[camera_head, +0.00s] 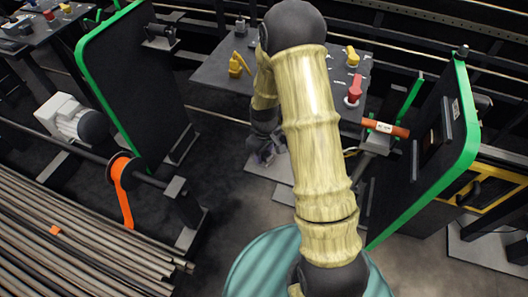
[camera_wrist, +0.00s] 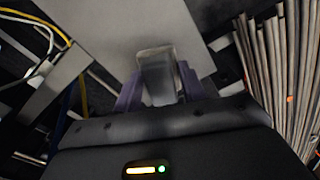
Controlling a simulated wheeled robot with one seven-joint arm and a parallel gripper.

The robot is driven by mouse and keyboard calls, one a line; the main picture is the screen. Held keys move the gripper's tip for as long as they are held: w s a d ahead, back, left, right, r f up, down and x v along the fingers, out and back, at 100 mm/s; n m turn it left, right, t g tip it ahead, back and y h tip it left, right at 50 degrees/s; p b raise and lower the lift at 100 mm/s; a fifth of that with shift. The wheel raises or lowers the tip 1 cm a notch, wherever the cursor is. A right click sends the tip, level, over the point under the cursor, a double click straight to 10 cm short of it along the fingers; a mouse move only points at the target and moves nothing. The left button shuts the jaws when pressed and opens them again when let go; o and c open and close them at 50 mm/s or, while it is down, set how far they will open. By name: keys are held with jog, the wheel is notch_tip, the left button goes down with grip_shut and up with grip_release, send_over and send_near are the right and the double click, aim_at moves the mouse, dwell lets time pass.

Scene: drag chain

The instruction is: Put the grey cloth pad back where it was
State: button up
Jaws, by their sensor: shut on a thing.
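My gripper (camera_wrist: 160,88) shows in the wrist view with its two purple fingers on either side of a small grey block-like piece. That piece looks like the grey cloth pad (camera_wrist: 156,66), and the fingers are shut on it. In the head view my gripper (camera_head: 265,153) hangs low beside my arm, above a light grey plate (camera_head: 258,180) near the floor. The pad cannot be made out in the head view. The plate (camera_wrist: 120,30) also shows behind the pad in the wrist view; I cannot tell whether they touch.
A dark table (camera_head: 215,75) behind carries a yellow clamp (camera_head: 236,65) and red fittings (camera_head: 355,88). Green-edged panels stand left (camera_head: 130,90) and right (camera_head: 440,150). Long pipes (camera_head: 80,245) lie at lower left. Yellow and white cables (camera_wrist: 40,35) run beside the plate.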

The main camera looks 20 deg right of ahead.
jog(key=o, duration=0.9)
jog(key=shift+o, duration=0.2)
notch_tip(320, 180, up, 12)
jog(key=shift+r, duration=0.15)
jog(key=s+r+m+t, duration=0.1)
jog(key=s+r+m, duration=0.2)
jog(key=s, duration=0.4)
jog(key=s+r+m+t, duration=0.1)
jog(key=s+r+m, duration=0.1)
jog(key=s, duration=0.5)
jog(key=shift+s+r+m+t, duration=0.15)
jog(key=shift+r+m+t, duration=0.2)
jog(key=shift+m, duration=0.35)
